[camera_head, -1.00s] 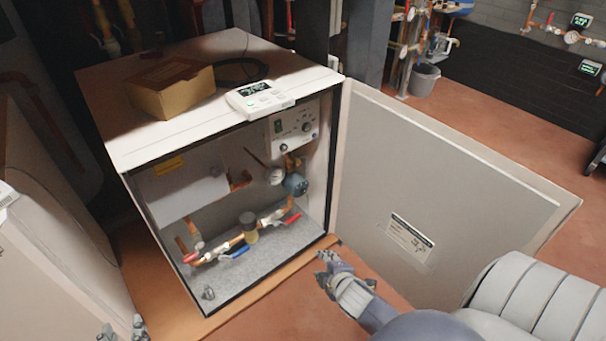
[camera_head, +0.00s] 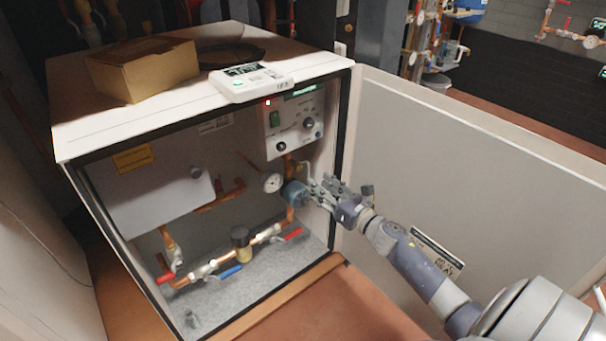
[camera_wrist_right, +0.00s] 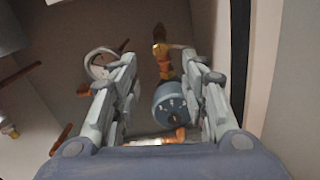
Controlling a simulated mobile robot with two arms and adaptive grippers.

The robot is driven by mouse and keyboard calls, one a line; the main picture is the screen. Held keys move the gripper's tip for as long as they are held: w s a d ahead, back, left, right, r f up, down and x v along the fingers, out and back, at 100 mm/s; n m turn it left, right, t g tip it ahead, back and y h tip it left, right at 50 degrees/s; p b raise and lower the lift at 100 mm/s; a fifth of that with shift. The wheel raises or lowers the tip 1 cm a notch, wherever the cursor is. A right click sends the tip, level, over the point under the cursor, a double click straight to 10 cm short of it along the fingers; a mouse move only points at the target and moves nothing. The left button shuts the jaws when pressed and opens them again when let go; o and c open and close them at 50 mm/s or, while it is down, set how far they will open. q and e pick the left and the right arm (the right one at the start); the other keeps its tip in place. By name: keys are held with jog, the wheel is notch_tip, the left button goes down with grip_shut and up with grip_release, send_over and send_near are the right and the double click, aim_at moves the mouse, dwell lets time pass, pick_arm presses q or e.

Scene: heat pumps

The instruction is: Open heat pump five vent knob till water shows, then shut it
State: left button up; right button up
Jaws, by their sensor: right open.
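The open heat pump cabinet (camera_head: 210,122) stands in front of me; no number five is readable on it. Inside, a round blue-grey part (camera_head: 294,194) sits on the copper pipe at the right. My right gripper (camera_head: 318,190) is open just right of it. In the right wrist view, that blue part (camera_wrist_right: 174,103) lies between the open fingers (camera_wrist_right: 160,72), with a small brass fitting (camera_wrist_right: 160,48) beyond. Finger contact cannot be told. I cannot tell which part is the vent knob. No water shows. My left gripper is out of view.
A gauge (camera_head: 271,182), red-handled valve (camera_head: 288,235) and blue-handled valve (camera_head: 229,271) are inside. A cardboard box (camera_head: 142,68) and white controller (camera_head: 250,80) rest on top.

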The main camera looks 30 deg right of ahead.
aim_at(300, 169)
jog(key=w, duration=0.3)
jog(key=w+b, duration=0.1)
jog(key=w, duration=0.1)
jog(key=w+b, duration=0.1)
jog(key=w, duration=0.2)
jog(key=shift+w+a, duration=0.3)
jog(key=shift+w, duration=0.05)
grip_shut()
